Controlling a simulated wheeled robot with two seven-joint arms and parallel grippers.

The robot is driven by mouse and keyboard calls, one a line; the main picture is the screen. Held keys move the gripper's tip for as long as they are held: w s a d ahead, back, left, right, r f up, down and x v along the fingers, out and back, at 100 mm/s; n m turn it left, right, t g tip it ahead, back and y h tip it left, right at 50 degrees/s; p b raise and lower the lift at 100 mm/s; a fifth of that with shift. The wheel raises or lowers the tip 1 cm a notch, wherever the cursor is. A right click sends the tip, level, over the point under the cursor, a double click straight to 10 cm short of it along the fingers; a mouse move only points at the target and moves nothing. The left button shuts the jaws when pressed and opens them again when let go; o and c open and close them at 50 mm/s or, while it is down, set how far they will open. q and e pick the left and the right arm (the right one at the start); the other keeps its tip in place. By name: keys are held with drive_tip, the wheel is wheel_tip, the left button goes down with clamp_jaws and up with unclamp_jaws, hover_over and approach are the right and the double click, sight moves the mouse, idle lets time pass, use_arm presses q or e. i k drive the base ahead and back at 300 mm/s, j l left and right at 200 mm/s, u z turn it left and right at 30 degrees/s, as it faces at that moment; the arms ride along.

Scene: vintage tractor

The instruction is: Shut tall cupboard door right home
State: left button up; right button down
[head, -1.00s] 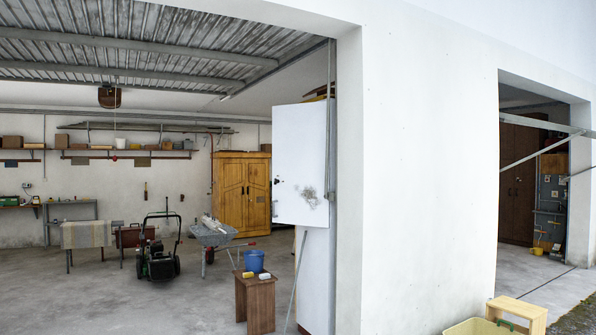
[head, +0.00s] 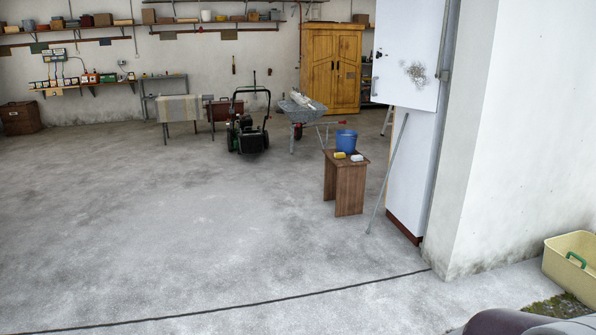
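A tall wooden cupboard (head: 331,70) stands against the back wall. Its two panelled doors look shut from here, though a small gap would be too fine to see. Nearer, by the right side of the opening, is a tall white cabinet-like piece (head: 408,180). A white door panel (head: 405,50) with a grey dirty patch covers its upper part, and its top is cut off by the frame. I cannot tell whether this panel stands ajar. Neither of my grippers is in view.
A thin pole (head: 387,173) leans by the white piece. A wheelbarrow (head: 304,110) and green mower (head: 247,128) stand farther back. A yellow crate (head: 572,265) is outside at right. The floor left and centre is clear.

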sight(408, 32)
drive_tip(key=i, duration=1.45)
drive_tip(key=i+u, duration=0.15)
drive_tip(key=i, duration=1.35)
drive_tip(key=i+l+z, duration=0.2)
drive_tip(key=i+z, duration=0.15)
drive_tip(key=i, duration=0.35)
drive_tip(key=i+z, duration=0.35)
drive_tip(key=i, duration=0.4)
drive_tip(key=i+j+z, duration=0.2)
drive_tip(key=i+z, duration=0.15)
drive_tip(key=i, duration=0.35)
